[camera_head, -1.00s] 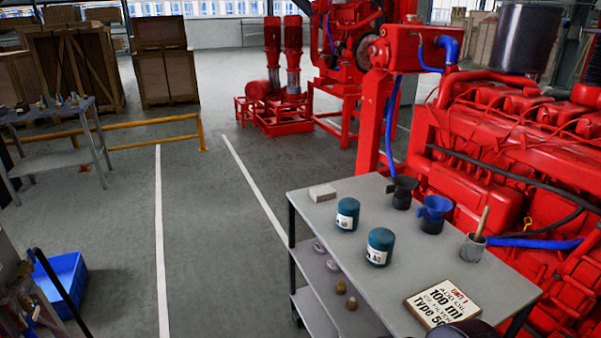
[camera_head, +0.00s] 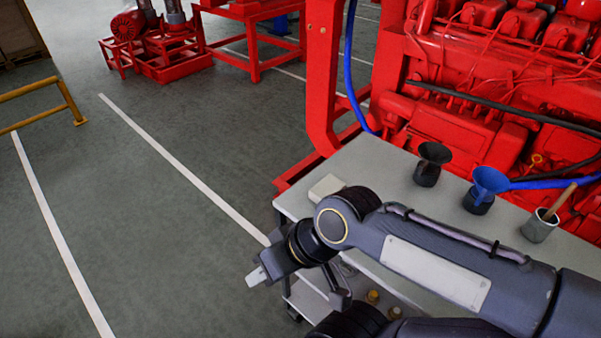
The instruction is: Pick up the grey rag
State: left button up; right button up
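The grey rag (camera_head: 327,186) looks like a small, pale folded block. My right arm comes in from the right across the cart. Its gripper (camera_head: 258,276) hangs past the cart's left edge, nearer to me than the rag and apart from it. One pale fingertip shows, and I cannot tell whether the gripper is open or shut. Nothing is seen in it. My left gripper is not in view.
A black funnel (camera_head: 432,163), a blue funnel (camera_head: 485,189) and a grey cup (camera_head: 540,225) with a stick stand on the cart's far side. A red engine (camera_head: 460,150) rises behind. Small brassy items (camera_head: 373,296) sit on a lower shelf. Floor left of the cart is clear.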

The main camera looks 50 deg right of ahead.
aim_at(329, 184)
jog(key=i+z, duration=0.3)
jog(key=i, duration=0.2)
jog(key=i+j+z, duration=0.25)
jog(key=i, duration=0.2)
jog(key=i+z, duration=0.2)
jog(key=z, duration=0.25)
jog(key=i+j+z, duration=0.1)
jog(key=i+z, duration=0.15)
jog(key=z, duration=0.2)
jog(key=i+j+z, duration=0.1)
jog(key=z, duration=0.35)
jog(key=i+j+z, duration=0.25)
jog(key=z, duration=0.2)
jog(key=i+j+z, duration=0.25)
jog(key=z, duration=0.2)
